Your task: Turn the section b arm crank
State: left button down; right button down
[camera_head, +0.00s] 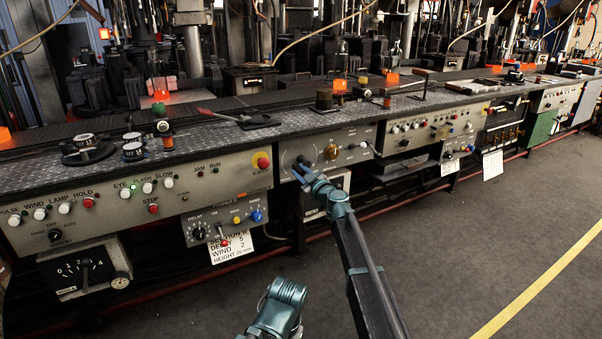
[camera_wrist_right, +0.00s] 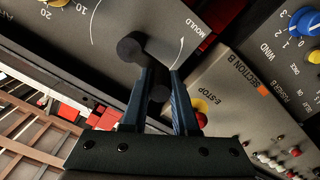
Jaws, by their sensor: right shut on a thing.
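The section b arm crank (camera_wrist_right: 129,48) is a dark crank on a grey panel marked MOULD, with a white curved arrow, in the right wrist view. Its rounded end at the top is clear of the fingers; a second rounded dark part lies between them. My right gripper (camera_wrist_right: 162,88) is shut on this part, one blue finger on each side. In the head view my right gripper (camera_head: 301,172) reaches the left side of the panel (camera_head: 347,139) and hides most of the crank. My left gripper's fingers do not show.
Left of my arm is a lower box (camera_head: 224,223) with knobs. Open floor (camera_head: 480,240) lies to the right.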

jog(key=n, duration=0.1)
jog(key=f+n+b, duration=0.1)
jog(key=n, duration=0.1)
jog(key=shift+d+f, duration=0.1)
jog(key=shift+f, duration=0.2)
jog(key=shift+w+d+f+n+b, duration=0.1)
jog(key=shift+f+n+b, duration=0.2)
jog(key=shift+n, duration=0.45)
jog(key=shift+d+f+n+b, duration=0.15)
jog(key=shift+n+b, duration=0.1)
jog(key=shift+n, duration=0.5)
jog(key=shift+a, duration=0.1)
jog(key=c, duration=0.7)
grip_release()
jog(key=v, duration=1.3)
jog(key=shift+s+d, duration=0.25)
jog(key=shift+s, duration=0.05)
